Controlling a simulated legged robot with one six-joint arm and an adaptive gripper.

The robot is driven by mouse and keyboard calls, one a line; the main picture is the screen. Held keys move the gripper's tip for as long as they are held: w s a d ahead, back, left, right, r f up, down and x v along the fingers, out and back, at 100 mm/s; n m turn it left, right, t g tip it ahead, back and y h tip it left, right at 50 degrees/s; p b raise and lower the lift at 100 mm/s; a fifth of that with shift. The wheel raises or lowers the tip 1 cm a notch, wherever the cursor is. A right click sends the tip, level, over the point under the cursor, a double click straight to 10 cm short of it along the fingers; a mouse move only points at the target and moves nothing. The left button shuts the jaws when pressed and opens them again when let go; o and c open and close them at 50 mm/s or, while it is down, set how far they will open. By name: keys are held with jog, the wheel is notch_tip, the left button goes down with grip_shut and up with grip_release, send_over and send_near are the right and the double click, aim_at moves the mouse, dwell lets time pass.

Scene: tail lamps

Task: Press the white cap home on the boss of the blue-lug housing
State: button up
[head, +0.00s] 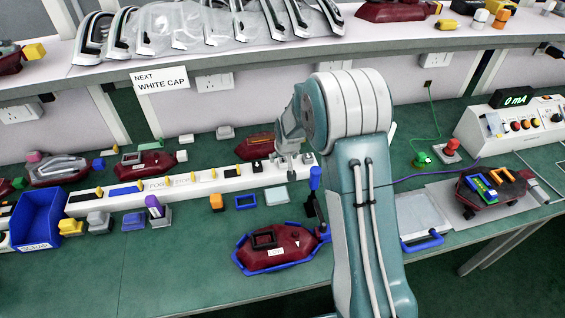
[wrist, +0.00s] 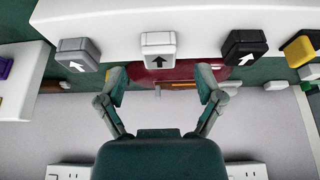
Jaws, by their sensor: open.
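The white cap (wrist: 158,50), with a black arrow on its face, sits on the white rack in the wrist view. It stands between a grey cap (wrist: 78,57) and a black cap (wrist: 243,50). My gripper (wrist: 162,84) is open and empty, its two fingers spread apart just short of the white cap. In the head view my gripper (head: 290,152) is over the rack and hides the white cap. A dark red housing (head: 283,252) with a black square frame lies in a blue-rimmed holder at front centre; blue shows at its right end. I cannot tell its boss clearly.
The white rack (head: 150,192) runs along the bench. A blue scrap bin (head: 38,220) stands at left. Loose coloured blocks lie in front of the rack. Another dark red housing (head: 148,163) lies behind it. A meter box (head: 515,125) stands at right. A sign (head: 160,80) reads "NEXT WHITE CAP".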

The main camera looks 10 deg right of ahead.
jog(key=x, duration=0.2)
jog(key=shift+w+f, duration=0.15)
jog(key=shift+f, duration=0.1)
jog(key=c, duration=0.9)
jog(key=shift+o, duration=0.2)
jog(key=shift+r, duration=0.15)
jog(key=shift+r, duration=0.25)
notch_tip(320, 180, up, 2)
jog(key=shift+r, duration=0.2)
jog(key=shift+s+d+r, duration=0.1)
jog(key=shift+s+r, duration=1.55)
jog(key=shift+s, duration=0.7)
jog(key=shift+s+d+r, duration=0.1)
jog(key=shift+s+r, duration=1.55)
jog(key=shift+s, duration=0.7)
jog(key=shift+s+d+r, duration=0.1)
jog(key=shift+s+r, duration=1.55)
jog(key=shift+s, duration=0.7)
